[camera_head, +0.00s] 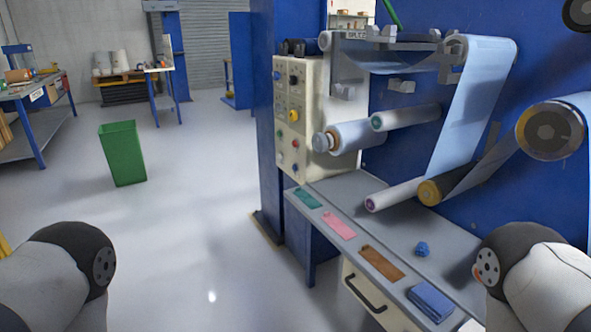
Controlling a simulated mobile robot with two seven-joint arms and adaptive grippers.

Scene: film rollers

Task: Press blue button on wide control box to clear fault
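A beige control box (286,155) is mounted on the blue machine frame near the picture centre, facing left. Its face carries several small buttons and knobs. A dark blue button (293,80) sits near the top, a yellow one (294,116) in the middle, and a red one (295,143) lower down. The labels are too small to read. Neither of my grippers is in view. Only rounded links of my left arm at the lower left and my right arm at the lower right show, both well apart from the box.
A grey shelf (330,190) below the box holds coloured cards, a blue knob-like piece (422,249) and folded blue cloths (431,301). Film rollers (405,118) stick out right of the box. A green bin (122,153) stands left. The floor before the box is clear.

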